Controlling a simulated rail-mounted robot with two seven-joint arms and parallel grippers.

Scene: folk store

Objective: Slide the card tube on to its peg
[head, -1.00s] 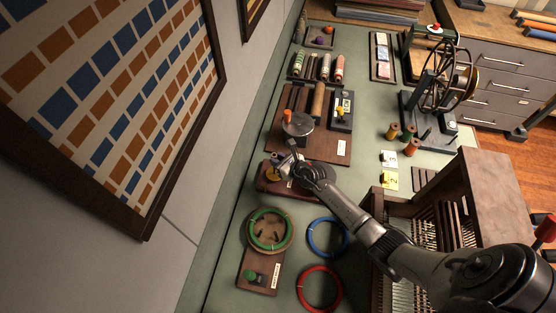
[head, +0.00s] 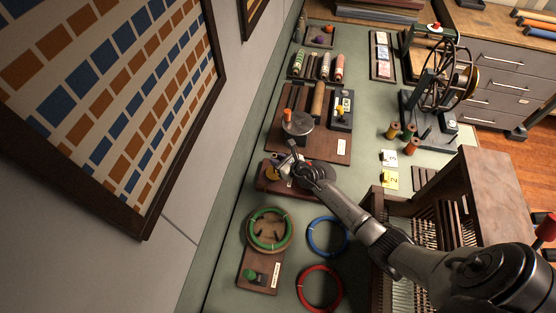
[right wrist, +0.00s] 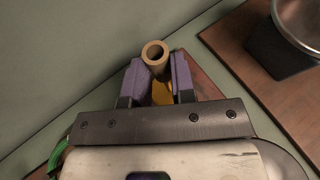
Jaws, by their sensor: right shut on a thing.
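My right gripper (right wrist: 160,76) is shut on a tan, hollow card tube (right wrist: 155,64). The tube stands between the two purple finger pads with its open end showing. In the head view my right gripper (head: 289,164) is over a small dark-red wooden board (head: 266,187), beside a yellow round piece (head: 272,174). The yellow piece also shows below the fingers in the right wrist view (right wrist: 162,94). I cannot make out the tube in the head view. No peg for it can be made out; the gripper covers part of the board. My left gripper is not in view.
A wooden board with a grey round pan (head: 298,124) lies just beyond. A bowl with a green ring (head: 269,230), a blue ring (head: 327,237) and a red ring (head: 319,289) lie nearer. The framed wall (head: 200,190) runs close along the left.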

